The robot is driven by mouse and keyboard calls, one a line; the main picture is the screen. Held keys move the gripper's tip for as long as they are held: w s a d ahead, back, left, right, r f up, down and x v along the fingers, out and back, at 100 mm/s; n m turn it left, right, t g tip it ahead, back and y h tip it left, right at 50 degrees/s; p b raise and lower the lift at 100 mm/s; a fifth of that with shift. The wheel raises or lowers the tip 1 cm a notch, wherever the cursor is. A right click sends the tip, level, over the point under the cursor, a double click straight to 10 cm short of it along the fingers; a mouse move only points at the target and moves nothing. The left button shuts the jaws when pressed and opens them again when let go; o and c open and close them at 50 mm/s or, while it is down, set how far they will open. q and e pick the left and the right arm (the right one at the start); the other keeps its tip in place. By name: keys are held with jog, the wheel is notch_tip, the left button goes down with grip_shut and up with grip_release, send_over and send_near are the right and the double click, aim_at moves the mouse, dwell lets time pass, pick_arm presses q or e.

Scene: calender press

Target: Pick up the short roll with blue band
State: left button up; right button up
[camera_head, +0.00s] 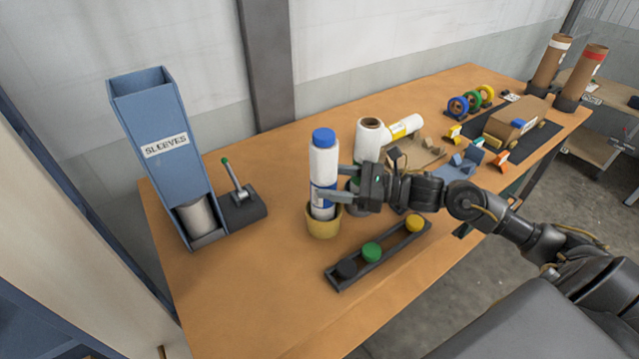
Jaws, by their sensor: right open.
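A white roll with a blue band and a blue cap-like top (324,157) stands upright in a small yellow cup (323,226) on the workbench. My right gripper (330,182) reaches in from the right at the height of the blue band. It is open, with one finger in front of the roll and the other seeming to pass behind its right side. I cannot tell whether either finger touches it. My left gripper is out of view.
On the bench (235,300) stand a blue sleeve chute (155,115), a lever box (240,210) and a tray with coloured buttons (380,255). A white roll (369,143) stands behind my right gripper; a yellow-banded roll (402,128) lies beyond. The front left bench is clear.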

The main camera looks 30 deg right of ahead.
jog(key=c, duration=0.9)
jog(key=shift+r, duration=0.1)
notch_tip(320, 180, up, 18)
jog(key=p, duration=0.7)
send_over(337, 142)
